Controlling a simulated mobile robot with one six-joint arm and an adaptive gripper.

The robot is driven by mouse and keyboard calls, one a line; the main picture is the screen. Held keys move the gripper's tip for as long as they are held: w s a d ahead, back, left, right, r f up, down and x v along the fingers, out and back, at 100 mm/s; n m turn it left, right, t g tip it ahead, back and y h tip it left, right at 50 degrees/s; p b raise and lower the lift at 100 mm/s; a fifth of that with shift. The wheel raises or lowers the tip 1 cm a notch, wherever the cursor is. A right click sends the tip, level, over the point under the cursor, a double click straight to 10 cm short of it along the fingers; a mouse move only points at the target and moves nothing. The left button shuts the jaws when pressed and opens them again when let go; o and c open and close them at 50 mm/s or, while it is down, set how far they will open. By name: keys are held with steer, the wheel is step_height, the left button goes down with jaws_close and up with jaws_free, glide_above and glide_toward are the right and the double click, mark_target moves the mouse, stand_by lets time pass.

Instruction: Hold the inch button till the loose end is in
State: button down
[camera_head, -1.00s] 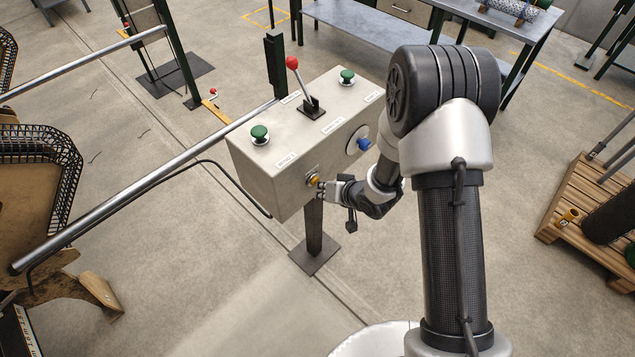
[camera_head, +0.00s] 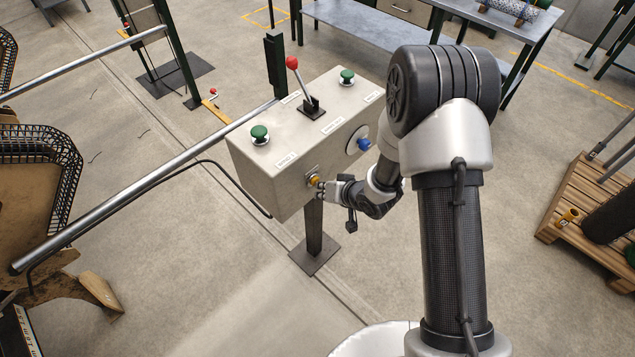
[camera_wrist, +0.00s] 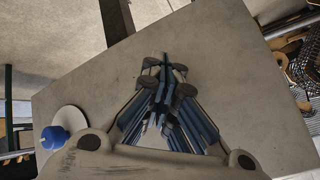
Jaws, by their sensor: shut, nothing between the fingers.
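The inch button appears to be the yellow button (camera_head: 313,180) on the front face of the grey control box (camera_head: 255,185), low and near its middle. My gripper (camera_head: 322,186) is shut and empty, with its tips at or very near the yellow button. I cannot tell whether the button is pressed in. In the wrist view my gripper (camera_wrist: 165,62) points at the box face (camera_wrist: 90,80) and hides the button. The blue knob (camera_head: 363,144) is to the right on the same face; it also shows in the wrist view (camera_wrist: 55,138). No loose end can be made out.
The box top carries two green buttons (camera_head: 260,133) and a red-knobbed lever (camera_head: 292,63). A long metal rail (camera_head: 140,190) runs left of the box. A wooden pallet (camera_head: 590,215) lies right. Floor in front is clear.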

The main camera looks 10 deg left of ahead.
stand_by(0.4)
steer(key=shift+s+d, duration=0.55)
steer(key=shift+d, duration=0.15)
steer(key=s+d, duration=0.1)
steer(key=d, duration=0.1)
steer(key=s+d, duration=0.2)
stand_by(0.3)
steer(key=shift+r, duration=0.1)
stand_by(0.3)
